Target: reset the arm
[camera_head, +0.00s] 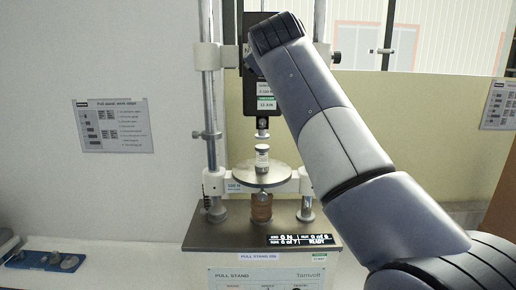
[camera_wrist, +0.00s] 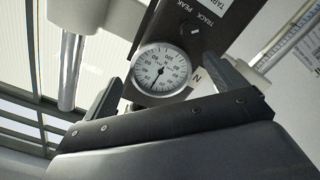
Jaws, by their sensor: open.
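My arm reaches from the lower right up to the top of the pull stand (camera_head: 240,233) in the head view, and my gripper is hidden there behind the arm's end. In the wrist view my gripper (camera_wrist: 166,72) is open, with a finger on either side of the round dial gauge (camera_wrist: 160,70). The dial appears between the fingers with nothing seen gripped. The dark force gauge body (camera_head: 262,98) hangs on the stand, partly covered by my arm.
A small cylinder (camera_head: 262,158) stands on the round plate (camera_head: 245,176) below the force gauge. Metal columns (camera_head: 209,90) rise on the stand. A blue tray with discs (camera_head: 42,262) lies at lower left. A notice (camera_head: 112,125) is on the wall.

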